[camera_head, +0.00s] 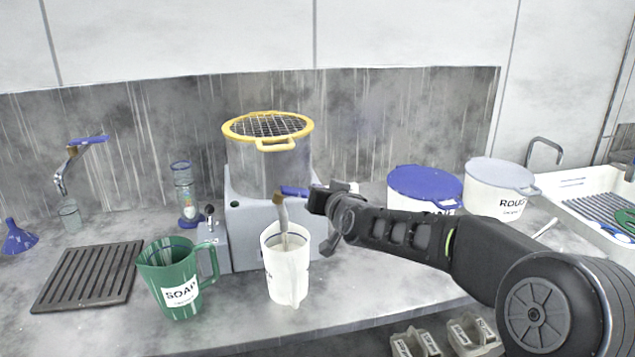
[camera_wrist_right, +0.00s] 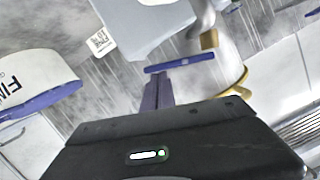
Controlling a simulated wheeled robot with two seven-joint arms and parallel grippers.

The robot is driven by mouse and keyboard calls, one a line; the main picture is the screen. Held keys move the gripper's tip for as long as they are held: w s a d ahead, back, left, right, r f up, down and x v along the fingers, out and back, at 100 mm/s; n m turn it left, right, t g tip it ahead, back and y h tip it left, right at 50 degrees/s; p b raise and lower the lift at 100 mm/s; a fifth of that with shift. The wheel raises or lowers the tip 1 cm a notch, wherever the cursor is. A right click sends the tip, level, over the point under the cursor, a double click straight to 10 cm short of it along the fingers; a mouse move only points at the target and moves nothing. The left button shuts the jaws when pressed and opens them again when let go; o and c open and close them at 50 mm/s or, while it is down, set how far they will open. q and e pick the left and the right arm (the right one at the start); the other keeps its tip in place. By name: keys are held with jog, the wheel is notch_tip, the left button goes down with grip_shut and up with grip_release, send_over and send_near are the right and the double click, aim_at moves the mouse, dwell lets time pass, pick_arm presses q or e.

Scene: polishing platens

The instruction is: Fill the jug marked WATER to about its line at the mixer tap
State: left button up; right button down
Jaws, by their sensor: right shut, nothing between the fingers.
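A white jug (camera_head: 288,272) stands upright on the bench, in front of the grey machine with the yellow guard. Its label is turned mostly away, so I cannot read it. The tap (camera_head: 281,212) with a blue lever (camera_head: 295,191) is over the jug's mouth. A greyish streak runs down from the tap into the jug; I cannot tell the level inside. My right gripper (camera_head: 312,198) is shut and empty at the lever's right end. In the wrist view its closed fingers (camera_wrist_right: 157,85) point at the blue lever (camera_wrist_right: 182,63), touching or nearly so. My left gripper is out of view.
A green SOAP jug (camera_head: 176,280) stands close left of the white jug. A slatted drain mat (camera_head: 88,276), a blue funnel (camera_head: 18,238) and another blue-levered tap (camera_head: 72,160) are at the left. Lidded tubs, one blue (camera_head: 425,182), one grey (camera_head: 500,174), stand behind my right arm.

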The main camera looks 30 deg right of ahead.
jog(key=s+a+r+p, duration=0.1)
jog(key=s+r, duration=0.5)
jog(key=s, duration=0.4)
jog(key=shift+a, duration=0.2)
jog(key=shift+w+r+p, duration=0.1)
jog(key=shift+p, duration=0.2)
dwell(0.3)
jog(key=a+r+n+p, duration=0.1)
jog(key=p, duration=0.3)
jog(key=a+r+n+h+p, duration=0.1)
jog(key=r+p, duration=0.1)
jog(key=p, duration=0.2)
jog(key=shift+w+a+n, duration=0.1)
jog(key=shift+w+n, duration=0.25)
jog(key=shift+n, duration=0.05)
